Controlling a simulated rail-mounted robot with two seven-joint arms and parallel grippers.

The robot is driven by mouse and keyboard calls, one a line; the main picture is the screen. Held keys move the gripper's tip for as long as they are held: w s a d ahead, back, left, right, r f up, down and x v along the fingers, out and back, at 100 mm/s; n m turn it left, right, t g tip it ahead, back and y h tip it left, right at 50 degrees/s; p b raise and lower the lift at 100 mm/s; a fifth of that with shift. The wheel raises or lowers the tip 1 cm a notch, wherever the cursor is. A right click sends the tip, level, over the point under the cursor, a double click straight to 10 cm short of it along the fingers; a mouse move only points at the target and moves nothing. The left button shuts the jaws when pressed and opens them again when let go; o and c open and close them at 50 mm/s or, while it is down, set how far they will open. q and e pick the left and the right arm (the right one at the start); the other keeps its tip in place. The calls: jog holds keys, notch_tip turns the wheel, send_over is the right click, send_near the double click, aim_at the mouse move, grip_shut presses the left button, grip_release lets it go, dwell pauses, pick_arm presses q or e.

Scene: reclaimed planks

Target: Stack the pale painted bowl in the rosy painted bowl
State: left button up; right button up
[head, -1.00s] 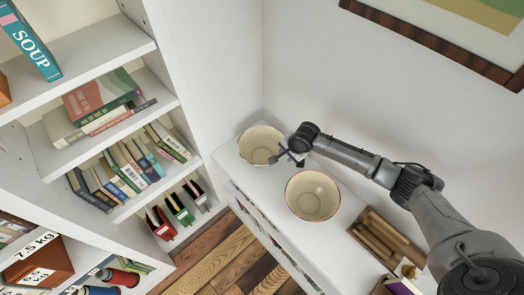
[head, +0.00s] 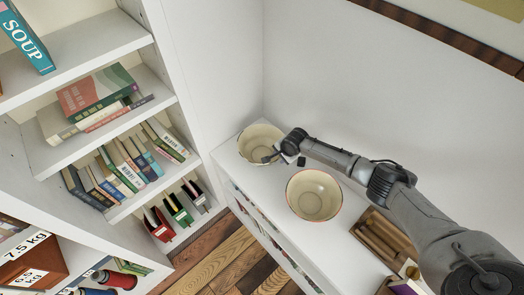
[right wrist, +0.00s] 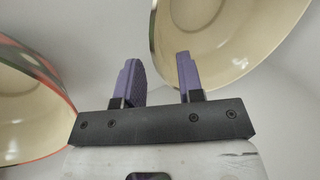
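The pale bowl (head: 254,148), cream inside with a dark greenish rim, stands upright at the far end of the white cabinet top. It fills the upper right of the right wrist view (right wrist: 215,35). The rosy bowl (head: 313,197), cream inside with a reddish rim, stands nearer, to its right; its edge shows at left in the right wrist view (right wrist: 30,110). My right gripper (head: 286,159) is open at the pale bowl's right rim. One finger appears over the bowl's inside, the other outside; contact is unclear. Both bowls look empty. My left gripper is out of view.
A wooden tray (head: 374,240) lies on the cabinet top right of the rosy bowl. A tall white bookshelf (head: 100,55) with books stands at left. The back wall (head: 330,80) runs close behind the bowls, with a picture frame (head: 430,30) above.

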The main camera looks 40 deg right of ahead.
jog(key=shift+b+x, duration=0.4)
jog(key=shift+x, duration=1.15)
grip_shut()
jog(key=shift+r, duration=0.1)
